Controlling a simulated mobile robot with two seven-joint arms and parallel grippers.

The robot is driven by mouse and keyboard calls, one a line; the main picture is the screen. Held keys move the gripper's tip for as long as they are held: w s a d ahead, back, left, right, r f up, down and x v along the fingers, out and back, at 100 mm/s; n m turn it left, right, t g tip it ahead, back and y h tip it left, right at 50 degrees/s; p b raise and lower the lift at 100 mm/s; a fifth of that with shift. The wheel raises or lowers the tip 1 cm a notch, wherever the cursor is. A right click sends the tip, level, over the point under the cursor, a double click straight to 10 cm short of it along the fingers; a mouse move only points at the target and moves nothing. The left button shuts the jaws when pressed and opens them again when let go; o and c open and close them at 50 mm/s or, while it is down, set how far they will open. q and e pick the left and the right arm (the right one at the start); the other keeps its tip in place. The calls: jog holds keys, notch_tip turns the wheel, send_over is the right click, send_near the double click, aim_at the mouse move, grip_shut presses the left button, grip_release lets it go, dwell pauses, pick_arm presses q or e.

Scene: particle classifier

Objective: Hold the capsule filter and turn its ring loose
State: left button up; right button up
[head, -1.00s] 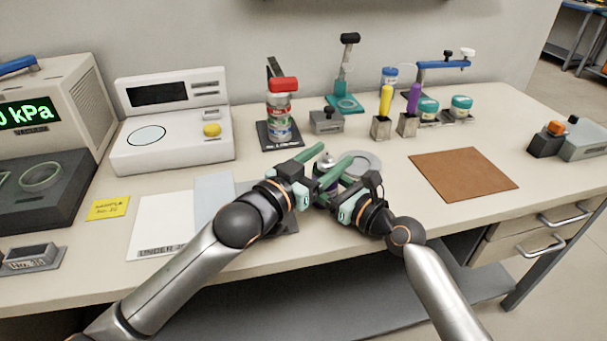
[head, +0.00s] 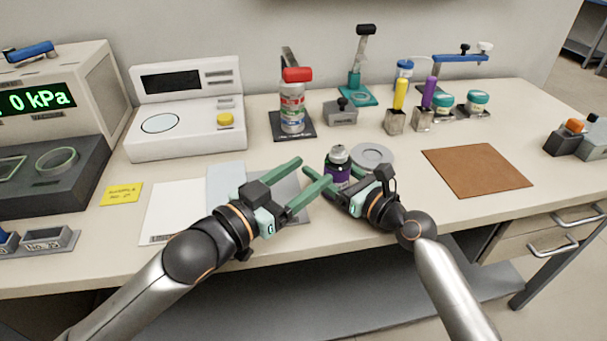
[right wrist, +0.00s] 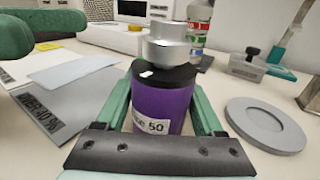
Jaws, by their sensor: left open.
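The capsule filter (head: 337,174) stands upright near the front of the bench, purple with a dark shoulder. In the right wrist view its purple body (right wrist: 163,104) carries a white label, partly hidden at the bottom. A silver ring-like cap (right wrist: 166,47) sits on top, also visible in the head view (head: 339,154). My right gripper (head: 329,180) has its green fingers on both sides of the body, shut on it. My left gripper (head: 312,172) is open and empty, left of the filter. Its green finger shows at the upper left of the right wrist view (right wrist: 45,22).
A round grey dish (head: 372,156) lies just behind and right of the filter. A grey plate (head: 290,208) lies under the left fingers. A red-capped bottle (head: 292,108) and a small grey block (head: 340,113) stand behind. A brown mat (head: 478,170) lies bare to the right.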

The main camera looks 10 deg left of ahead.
jog(key=o, duration=0.4)
